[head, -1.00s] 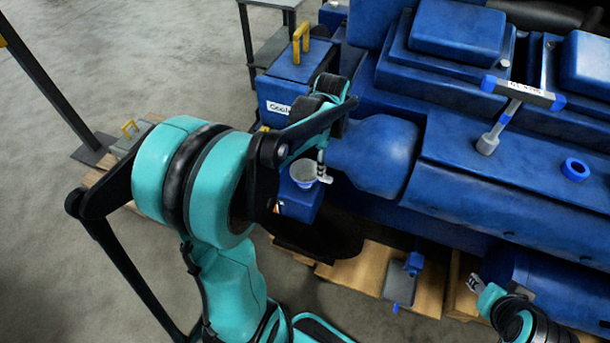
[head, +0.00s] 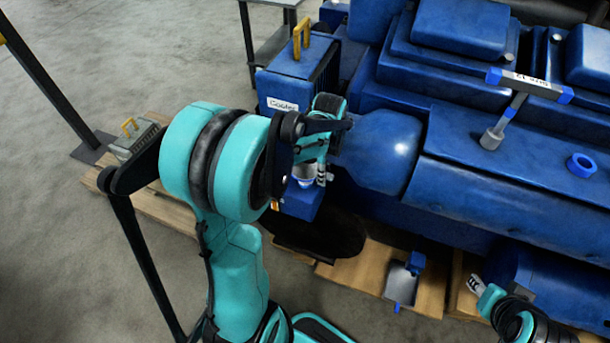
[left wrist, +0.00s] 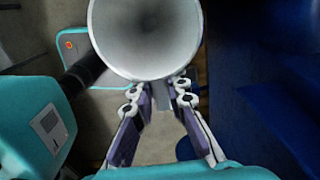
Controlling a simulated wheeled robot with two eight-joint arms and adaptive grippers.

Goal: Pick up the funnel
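The funnel (left wrist: 146,35) is a pale grey cone. In the left wrist view I look into its wide mouth at the top of the picture. In the head view the funnel (head: 303,172) is at the blue box below the cooler, partly hidden by my left wrist. My left gripper (left wrist: 158,92) has its fingertips at the near rim of the funnel, angled in towards each other. I cannot tell whether they press on it. In the head view the left gripper (head: 321,174) is just right of the funnel. My right gripper (head: 474,284) is small at the lower right, away from the funnel.
The blue engine (head: 470,190) fills the right side, with a hammer-like tool (head: 515,100) and a blue ring (head: 581,165) on top. The box labelled Cooler (head: 293,88) stands behind my left wrist. A dustpan-like tool (head: 403,283) lies on the pallet. Open floor is at left.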

